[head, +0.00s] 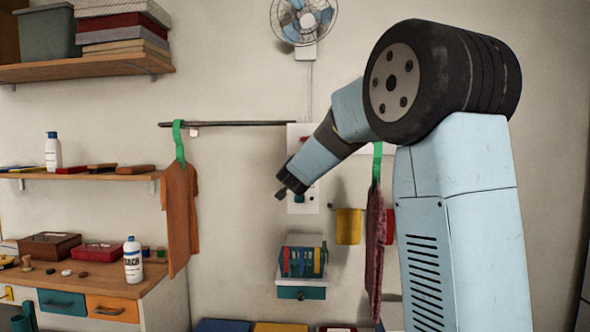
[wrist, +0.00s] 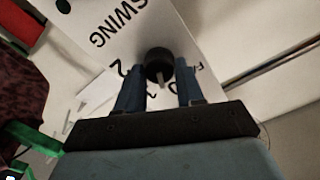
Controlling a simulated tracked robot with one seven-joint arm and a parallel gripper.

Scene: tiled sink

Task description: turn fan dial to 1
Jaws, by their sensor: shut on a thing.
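The fan dial is a round black knob (wrist: 158,62) on a white control panel (wrist: 190,25), which carries the word SWING and printed numbers. A pale pointer mark on the knob faces down in the wrist view, toward the gripper's base; the marking it lines up with is partly hidden. My gripper (head: 283,190) is shut on the knob, with one blue finger on each side of it. In the head view my gripper is in front of the panel (head: 311,205) and hides the dial. The fan (head: 303,19) is on the wall above.
An orange shirt (head: 181,220) hangs on a green hanger left of the panel. A maroon cloth (head: 375,240) hangs to the right, close to my arm. A dark rod (head: 230,124) runs along the wall. A small shelf box (head: 302,262) and a yellow cup (head: 348,226) sit below.

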